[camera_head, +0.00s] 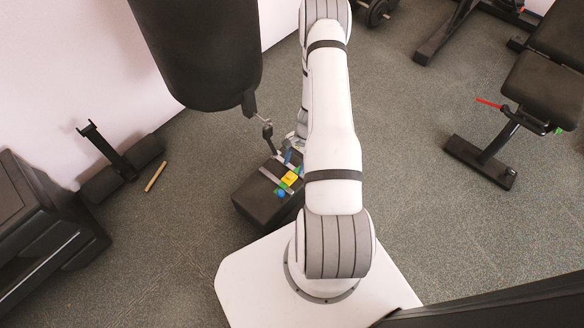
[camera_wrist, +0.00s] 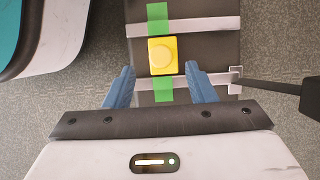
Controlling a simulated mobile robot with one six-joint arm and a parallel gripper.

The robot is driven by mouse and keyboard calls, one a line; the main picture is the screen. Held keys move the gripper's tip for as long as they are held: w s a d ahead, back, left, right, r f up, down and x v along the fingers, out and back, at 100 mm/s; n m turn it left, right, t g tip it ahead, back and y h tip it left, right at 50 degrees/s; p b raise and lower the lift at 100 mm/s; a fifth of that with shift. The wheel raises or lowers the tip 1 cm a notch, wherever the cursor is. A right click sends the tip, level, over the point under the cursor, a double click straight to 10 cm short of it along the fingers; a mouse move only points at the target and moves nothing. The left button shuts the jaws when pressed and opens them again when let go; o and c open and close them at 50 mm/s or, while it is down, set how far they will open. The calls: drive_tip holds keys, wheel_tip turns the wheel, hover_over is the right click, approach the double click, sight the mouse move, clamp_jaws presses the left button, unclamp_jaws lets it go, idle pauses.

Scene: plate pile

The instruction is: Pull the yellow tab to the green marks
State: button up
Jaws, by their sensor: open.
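The yellow tab (camera_wrist: 163,56) is a small block with a round knob on top. In the wrist view it lies on a dark surface (camera_wrist: 205,55) between two pale strips. A green mark (camera_wrist: 158,17) shows at the top of the wrist view, and another green mark (camera_wrist: 162,90) shows just below the tab. My gripper (camera_wrist: 160,70) is open, with one blue finger on each side below the tab, and nothing is between the fingers. In the head view the yellow tab (camera_head: 290,178) is on top of a black box (camera_head: 262,203), beside my arm, which hides part of the box.
A dark rod (camera_wrist: 275,86) joins a pale bracket (camera_wrist: 236,80) at the right of the wrist view. A hanging black bag (camera_head: 200,50) is above and left of the box. A wooden stick (camera_head: 155,176) lies on the floor. A bench (camera_head: 540,90) stands at the right.

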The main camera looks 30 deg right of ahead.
drive_tip(key=shift+p+v, duration=0.5)
drive_tip(key=shift+v, duration=1.55)
drive_tip(key=w+a+r+n+h+p, duration=0.1)
drive_tip(key=a+r+n+p, duration=0.3)
drive_tip(key=r, duration=1.1)
drive_tip(key=a+r+n+t+p, duration=0.15)
drive_tip(key=r+p, duration=0.45)
drive_tip(key=r, duration=0.8)
drive_tip(key=w+a+r+n+h+p, duration=0.1)
drive_tip(key=a+r+n+p, duration=0.3)
drive_tip(key=r, duration=1.1)
drive_tip(key=s+a+r+n+p, duration=0.1)
drive_tip(key=s+r+p, duration=0.4)
drive_tip(key=r, duration=0.5)
drive_tip(key=s+a+r+n+t+h+p, duration=0.1)
drive_tip(key=s+r+p, duration=0.4)
drive_tip(key=r, duration=0.6)
drive_tip(key=s+a+r+n+t+h+p, duration=0.1)
drive_tip(key=s+a+r+p, duration=0.3)
drive_tip(key=r, duration=0.6)
drive_tip(key=shift+s+a+r+n+p, duration=0.3)
drive_tip(key=shift+s+n+p, duration=0.4)
drive_tip(key=shift+p, duration=0.4)
drive_tip(key=shift+s+r+t, duration=0.15)
drive_tip(key=shift+s+t, duration=0.1)
drive_tip(key=shift+t, duration=0.1)
drive_tip(key=shift+c, duration=0.2)
